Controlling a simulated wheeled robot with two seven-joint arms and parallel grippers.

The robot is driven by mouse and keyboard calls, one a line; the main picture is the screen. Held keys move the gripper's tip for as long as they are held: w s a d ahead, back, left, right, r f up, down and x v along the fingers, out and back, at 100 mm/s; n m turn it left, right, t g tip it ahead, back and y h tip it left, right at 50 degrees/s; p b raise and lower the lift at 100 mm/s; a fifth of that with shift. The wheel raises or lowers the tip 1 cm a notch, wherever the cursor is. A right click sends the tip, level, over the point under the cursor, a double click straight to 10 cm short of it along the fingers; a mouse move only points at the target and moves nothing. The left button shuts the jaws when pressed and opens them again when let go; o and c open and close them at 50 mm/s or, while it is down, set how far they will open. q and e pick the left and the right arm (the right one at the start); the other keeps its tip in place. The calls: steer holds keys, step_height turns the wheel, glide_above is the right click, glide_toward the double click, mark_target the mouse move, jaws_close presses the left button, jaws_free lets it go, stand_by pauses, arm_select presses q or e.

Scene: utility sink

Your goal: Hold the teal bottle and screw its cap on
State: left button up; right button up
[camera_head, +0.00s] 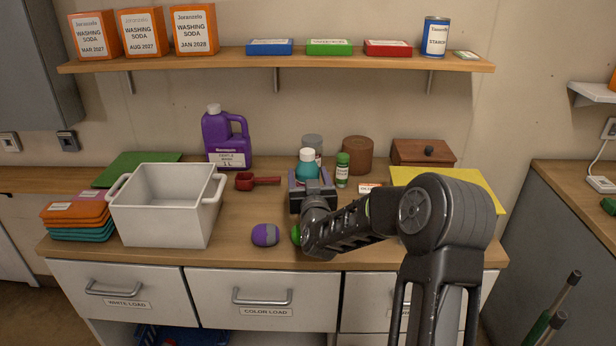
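The teal bottle (306,170) stands upright on the counter, right of the middle, its lower part hidden behind my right gripper. A white cap (307,154) sits on top of its neck; I cannot tell whether it is screwed tight. My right gripper (311,180) reaches in from the front, low over the counter, with a finger on either side of the bottle. Whether the fingers press on the bottle is too small to tell. My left gripper is not in view.
A red scoop (258,182) and a purple-grey object (265,235) lie left. A white tub (160,222) and purple jug (226,140) stand further left.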

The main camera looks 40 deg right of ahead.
steer(key=shift+o, duration=1.3)
steer(key=shift+r, duration=0.2)
steer(key=shift+s+a+f, duration=0.15)
steer(key=shift+s+f, duration=0.05)
steer(key=shift+s, duration=0.05)
steer(key=b+v, duration=0.2)
steer(key=v, duration=0.9)
steer(key=shift+s+r, duration=0.1)
steer(key=shift+s, duration=0.1)
steer(key=shift+a, duration=0.1)
